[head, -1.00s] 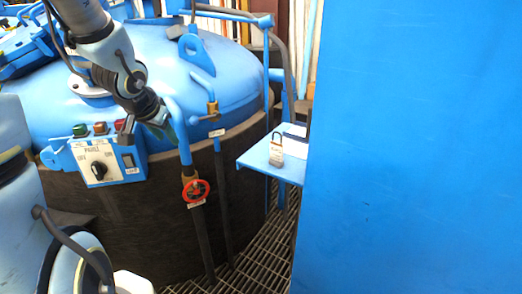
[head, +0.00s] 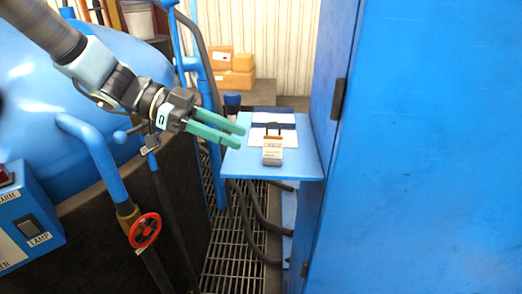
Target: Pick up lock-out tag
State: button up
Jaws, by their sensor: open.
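The lock-out tag (head: 272,151), a small pale block with print on it and a dark shackle at its top, sits near the front edge of a small blue shelf (head: 294,172) in the head view. My gripper (head: 241,137) has two green fingers pointing right. It is open with nothing between the fingers. The fingertips are to the left of the tag, over or near the shelf's left edge, and appear apart from the tag. How high they are above the shelf is hard to tell.
A dark-edged white paper or clipboard (head: 273,121) lies behind the tag. A tall blue cabinet (head: 430,150) closes off the right. The furnace with a red valve wheel (head: 145,230) is at left. Boxes (head: 235,72) stand at the back. Grating (head: 232,235) shows below.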

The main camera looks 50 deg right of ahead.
aim_at(275, 158)
jog(key=x, duration=0.4)
jog(key=shift+a+p+x, duration=0.1)
jog(key=shift+p+x, duration=0.3)
jog(key=shift+x, duration=0.95)
jog(key=shift+a+p+x, duration=0.15)
jog(key=shift+p+x, duration=0.2)
jog(key=shift+x, duration=0.95)
jog(key=shift+s, duration=0.2)
grip_shut()
